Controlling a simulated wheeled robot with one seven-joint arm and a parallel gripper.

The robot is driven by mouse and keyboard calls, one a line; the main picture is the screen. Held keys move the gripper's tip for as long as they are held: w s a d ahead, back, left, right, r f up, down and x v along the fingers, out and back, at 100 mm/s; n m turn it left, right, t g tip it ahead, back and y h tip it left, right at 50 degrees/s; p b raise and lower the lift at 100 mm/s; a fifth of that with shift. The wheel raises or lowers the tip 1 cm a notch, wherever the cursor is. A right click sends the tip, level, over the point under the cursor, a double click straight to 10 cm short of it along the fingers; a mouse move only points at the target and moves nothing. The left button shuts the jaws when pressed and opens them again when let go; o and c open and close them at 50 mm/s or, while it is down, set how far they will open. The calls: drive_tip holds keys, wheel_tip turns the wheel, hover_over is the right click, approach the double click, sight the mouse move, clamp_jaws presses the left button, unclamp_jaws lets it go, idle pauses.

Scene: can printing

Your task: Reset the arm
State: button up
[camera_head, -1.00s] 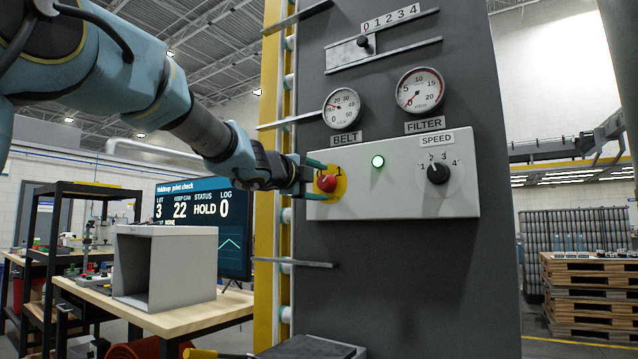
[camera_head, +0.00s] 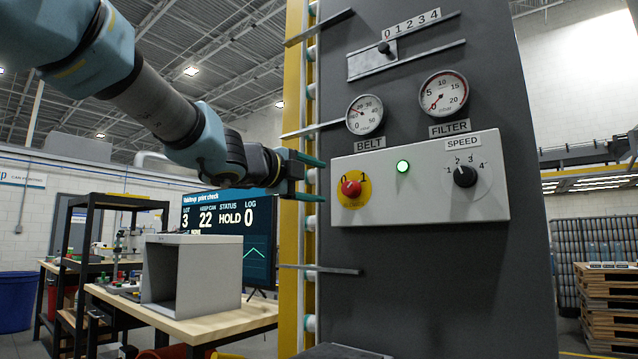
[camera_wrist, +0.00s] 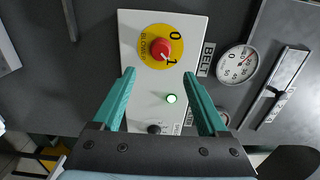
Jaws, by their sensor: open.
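My gripper (camera_head: 318,178) is open and empty, with teal fingers, to the left of the white control box (camera_head: 430,208) on the dark grey panel. In the head view it stands apart from the red knob (camera_head: 351,188), which sits on a yellow plate marked 0 and 1. In the wrist view my gripper (camera_wrist: 160,80) has its fingers spread, with the red knob (camera_wrist: 161,48) beyond and between them. The green lamp (camera_head: 403,166) is lit. The speed dial (camera_head: 464,176) is at the right of the box.
Metal strips (camera_head: 322,268) stick out from the panel's left side near the yellow post (camera_head: 293,250). A wooden table (camera_head: 190,325) with a grey open box (camera_head: 190,273) stands at lower left, before a monitor (camera_head: 228,222). Pallets (camera_head: 610,300) stand at right.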

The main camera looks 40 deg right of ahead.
idle(0.3)
drive_tip(key=w+a+f+n+t+y+p, duration=0.2)
drive_tip(key=w+a+f+n+t+y, duration=0.3)
drive_tip(key=w+a+f+n, duration=0.65)
drive_tip(key=w+a+f+n+y+p, duration=0.2)
drive_tip(key=w+a+f+n+y, duration=0.4)
drive_tip(key=a+f, duration=0.4)
drive_tip(key=a+f+n+y+p, duration=0.1)
drive_tip(key=a+f+n+y, duration=0.25)
drive_tip(key=a+f, duration=0.5)
drive_tip(key=s+a+f+n+g+y+p, duration=0.1)
drive_tip(key=s+a+f+n+g, duration=0.3)
drive_tip(key=s+a, duration=0.4)
drive_tip(key=s+a+f+n+g+y+p, duration=0.1)
drive_tip(key=s+a+f+n+g, duration=0.3)
drive_tip(key=s+a+f+n, duration=0.3)
drive_tip(key=s+a, duration=0.2)
drive_tip(key=shift+a+y+p, duration=0.3)
drive_tip(key=shift+y+p, duration=0.05)
